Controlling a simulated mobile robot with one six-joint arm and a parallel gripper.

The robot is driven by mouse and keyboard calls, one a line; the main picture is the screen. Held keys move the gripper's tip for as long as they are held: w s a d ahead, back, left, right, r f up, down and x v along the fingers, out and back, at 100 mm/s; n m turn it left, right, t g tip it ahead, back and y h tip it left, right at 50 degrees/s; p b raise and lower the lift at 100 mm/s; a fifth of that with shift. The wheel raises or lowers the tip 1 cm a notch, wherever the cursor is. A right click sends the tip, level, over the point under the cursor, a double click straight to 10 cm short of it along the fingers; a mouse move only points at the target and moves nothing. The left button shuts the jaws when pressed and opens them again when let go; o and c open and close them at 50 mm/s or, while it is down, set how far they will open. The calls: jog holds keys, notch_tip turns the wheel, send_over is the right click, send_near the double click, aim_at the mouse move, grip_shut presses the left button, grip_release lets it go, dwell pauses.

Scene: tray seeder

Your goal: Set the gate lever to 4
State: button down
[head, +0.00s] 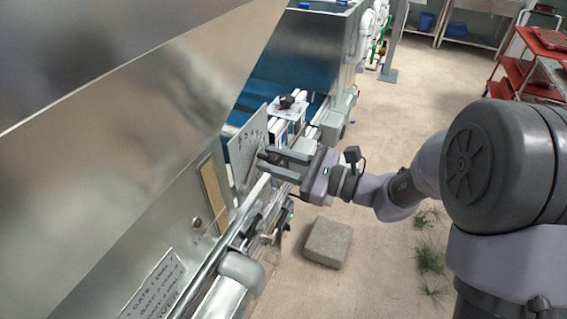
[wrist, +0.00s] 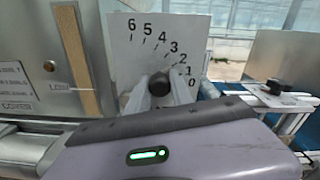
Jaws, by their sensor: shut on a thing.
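The gate scale plate (wrist: 185,30) is a pale panel with the numbers 0 to 6 in an arc, 6 at upper left and 0 at lower right. It also shows in the head view (head: 240,155), on the machine's side. The gate lever's black round knob (wrist: 159,84) is in front of the plate, below the middle numbers. My gripper (wrist: 160,92) is shut on the knob, one finger on each side; in the head view my gripper (head: 264,158) reaches in from the right. The lever's arm is hidden, so I cannot tell which number it points to.
A metal hopper wall (head: 110,130) rises at left. A rail with a grey rounded end (head: 242,270) runs below the plate. Another black knob (wrist: 274,86) stands at right. A stone block (head: 328,242) lies on the floor, and a red cart (head: 530,65) stands at far right.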

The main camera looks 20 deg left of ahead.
jog(key=shift+s+r+n+b, duration=0.35)
jog(key=shift+s+n+b, duration=0.2)
jog(key=shift+n+b, duration=0.35)
jog(key=shift+s+r+n+b, duration=0.3)
jog(key=shift+s+n+b, duration=0.2)
jog(key=shift+n+b, duration=0.35)
jog(key=shift+r, duration=0.1)
jog(key=c, duration=1.4)
grip_release()
jog(key=shift+o, duration=1.3)
jog(key=shift+r, duration=0.1)
jog(key=s+d+p, duration=0.1)
jog(key=d+p, duration=0.1)
jog(key=d, duration=1.5)
jog(key=shift+s+d+p, duration=0.2)
jog(key=shift+p, duration=0.15)
